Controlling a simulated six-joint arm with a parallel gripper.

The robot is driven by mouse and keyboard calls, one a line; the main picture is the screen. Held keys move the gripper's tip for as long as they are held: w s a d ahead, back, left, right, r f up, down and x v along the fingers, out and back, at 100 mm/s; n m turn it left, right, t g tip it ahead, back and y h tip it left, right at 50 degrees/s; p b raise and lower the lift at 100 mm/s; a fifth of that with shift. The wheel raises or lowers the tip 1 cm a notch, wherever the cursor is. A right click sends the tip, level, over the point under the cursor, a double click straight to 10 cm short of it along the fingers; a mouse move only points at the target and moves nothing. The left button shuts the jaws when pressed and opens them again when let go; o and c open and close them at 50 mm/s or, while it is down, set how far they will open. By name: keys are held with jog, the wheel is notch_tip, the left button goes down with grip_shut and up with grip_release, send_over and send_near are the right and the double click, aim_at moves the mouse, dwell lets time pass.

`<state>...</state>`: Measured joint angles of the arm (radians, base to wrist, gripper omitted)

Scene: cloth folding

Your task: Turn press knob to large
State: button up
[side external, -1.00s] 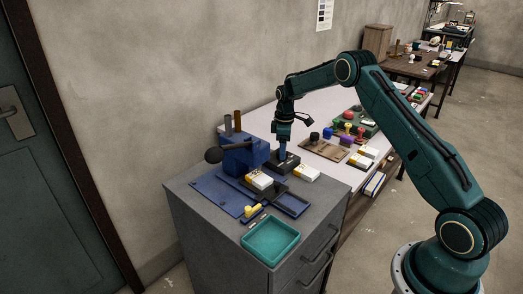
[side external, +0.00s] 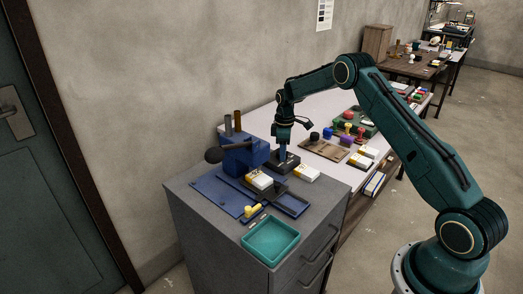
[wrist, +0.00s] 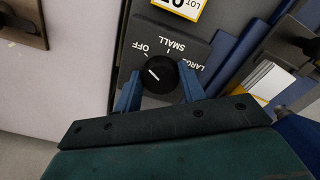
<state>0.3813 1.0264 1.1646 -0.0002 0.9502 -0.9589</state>
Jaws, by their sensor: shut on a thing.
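The press knob (wrist: 160,74) is a round black dial on a dark plate (wrist: 193,48) marked OFF, SMALL and LARGE in the wrist view. Its short white mark points up and left, roughly toward OFF. My gripper (wrist: 160,71) has one blue finger on each side of the knob and is shut on it. In the side view my gripper (side external: 283,155) points straight down over the dark plate (side external: 292,164), and its fingers hide most of the knob. The blue press (side external: 243,156) with its dark lever stands just left of the gripper.
White-and-yellow boxes (side external: 306,173) lie close by in front. A wooden board (side external: 322,149) and several stamps lie on the white table behind.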

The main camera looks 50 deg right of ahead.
jog(key=m, duration=0.5)
jog(key=shift+a+m, duration=0.1)
jog(key=shift+m, duration=0.2)
jog(key=m, duration=1.2)
jog(key=shift+a+m, duration=0.15)
jog(key=shift+m, duration=0.15)
jog(key=m, duration=0.5)
jog(key=shift+w+m, duration=0.1)
jog(key=shift+m, duration=0.2)
jog(key=o, duration=1)
